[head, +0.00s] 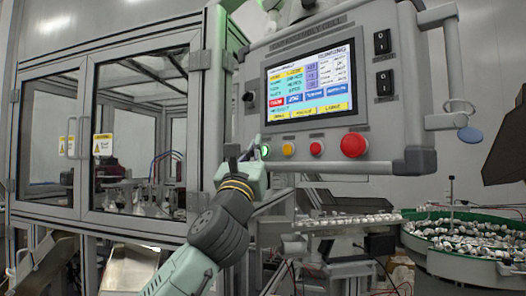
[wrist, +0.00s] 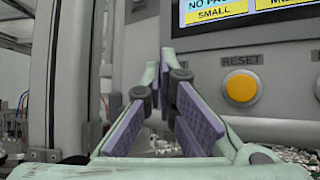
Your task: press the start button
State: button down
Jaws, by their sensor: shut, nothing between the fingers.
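The control panel (head: 365,115) carries a row of buttons under its screen. The green start button (head: 265,151) is at the left end of that row. My gripper (head: 257,147) is right at the start button in the head view and partly overlaps it; I cannot tell whether they touch. In the wrist view my gripper (wrist: 166,65) has its fingertips together with nothing between them. There the fingertips hide the start button, left of the yellow RESET button (wrist: 241,87).
Right of the start button are a yellow button (head: 288,149), a small red one (head: 315,149) and a large red mushroom button (head: 354,145). The lit screen (head: 310,87) is above. A glazed enclosure (head: 125,130) stands left, and a green bowl of parts (head: 460,262) stands right.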

jog(key=shift+s+a, duration=0.25)
jog(key=shift+s, duration=0.05)
jog(key=s+a, duration=0.4)
jog(key=shift+a, duration=0.3)
dwell(0.9)
